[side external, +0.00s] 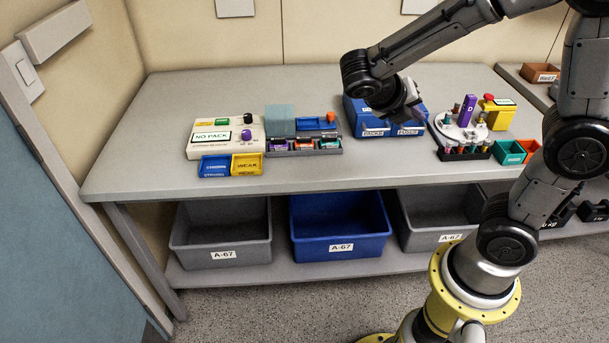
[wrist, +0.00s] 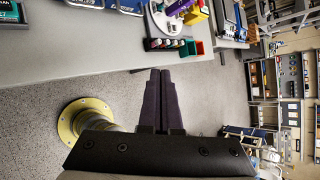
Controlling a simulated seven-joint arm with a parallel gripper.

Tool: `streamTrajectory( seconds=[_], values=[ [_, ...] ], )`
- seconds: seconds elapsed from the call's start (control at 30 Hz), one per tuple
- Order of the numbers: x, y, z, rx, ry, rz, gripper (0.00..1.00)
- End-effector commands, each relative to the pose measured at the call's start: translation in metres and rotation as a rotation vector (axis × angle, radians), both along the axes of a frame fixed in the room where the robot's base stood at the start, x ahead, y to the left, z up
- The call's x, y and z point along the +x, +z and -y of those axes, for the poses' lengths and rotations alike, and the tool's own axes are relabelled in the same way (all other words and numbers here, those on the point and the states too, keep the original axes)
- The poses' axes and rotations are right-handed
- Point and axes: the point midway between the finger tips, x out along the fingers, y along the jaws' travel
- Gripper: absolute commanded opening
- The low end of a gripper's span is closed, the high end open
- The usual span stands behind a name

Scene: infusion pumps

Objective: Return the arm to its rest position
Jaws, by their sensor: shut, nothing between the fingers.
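My gripper (side external: 414,108) is raised over the bench in front of the blue drawer box (side external: 387,122), at the right-middle of the bench in the side external view. In the wrist view my gripper (wrist: 160,74) shows two dark fingers pressed together with nothing between them. They point over the floor just beyond the bench's front edge. Part of the blue box is hidden behind the gripper and wrist in the side external view. My arm reaches in from the right, bent at the elbow.
Bins, including a blue one (side external: 340,247), sit below.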

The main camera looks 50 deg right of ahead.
Motion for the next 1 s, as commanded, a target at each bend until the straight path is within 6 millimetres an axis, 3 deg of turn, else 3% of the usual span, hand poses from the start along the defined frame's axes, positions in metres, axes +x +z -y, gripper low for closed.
streamTrajectory(
  seconds=[0.1,0.3,0.5,0.73,0.83,1.0],
  values=[
    [-0.032,0.011,-0.006,0.127,-0.210,0.297,0.00],
    [-0.073,0.016,-0.036,0.376,-0.660,0.811,0.00],
    [-0.089,0.019,-0.082,0.668,-1.248,1.234,0.00],
    [-0.081,0.016,-0.119,0.812,-1.843,1.354,0.00],
    [-0.077,0.018,-0.123,0.817,-1.980,1.370,0.00],
    [-0.075,0.019,-0.123,0.804,-2.053,1.386,0.00]
  ],
)
